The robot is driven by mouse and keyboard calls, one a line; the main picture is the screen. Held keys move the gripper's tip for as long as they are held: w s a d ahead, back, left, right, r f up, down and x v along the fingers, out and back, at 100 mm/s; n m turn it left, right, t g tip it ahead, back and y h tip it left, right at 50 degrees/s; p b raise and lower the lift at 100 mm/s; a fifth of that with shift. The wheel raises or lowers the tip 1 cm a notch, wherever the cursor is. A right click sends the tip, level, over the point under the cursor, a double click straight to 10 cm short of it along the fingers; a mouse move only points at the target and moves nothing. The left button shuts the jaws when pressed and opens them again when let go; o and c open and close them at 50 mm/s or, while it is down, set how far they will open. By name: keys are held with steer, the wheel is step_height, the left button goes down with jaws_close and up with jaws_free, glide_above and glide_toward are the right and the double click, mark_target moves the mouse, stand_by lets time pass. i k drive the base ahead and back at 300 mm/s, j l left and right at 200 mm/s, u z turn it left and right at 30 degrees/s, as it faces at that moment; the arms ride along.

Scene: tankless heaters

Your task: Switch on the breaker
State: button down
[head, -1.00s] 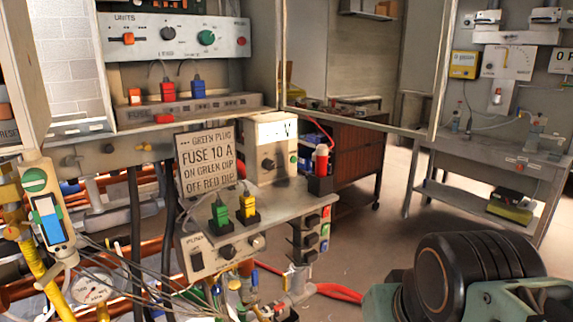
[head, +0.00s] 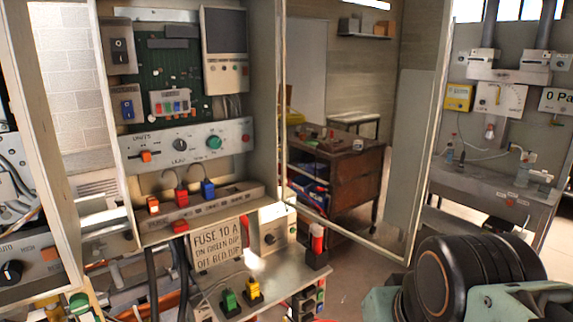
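An open cabinet in the head view holds several switches, and I cannot tell for certain which is the breaker. A grey box with a black rocker switch (head: 120,51) is at its upper left. Below it is a smaller box with a blue switch (head: 127,108). Both seem unobstructed, but their on or off positions are too small to read. Part of my own arm (head: 465,280) fills the lower right, apart from the cabinet. My gripper's fingers are not in view.
The cabinet's open door (head: 408,150) stands to the right. A control panel (head: 190,143) with knobs sits below the circuit board. A shelf with green and yellow plugs (head: 270,285) juts out below. A brown cart (head: 345,185) and grey bench (head: 495,195) stand behind.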

mark_target(119, 48)
steer(key=u, duration=1.3)
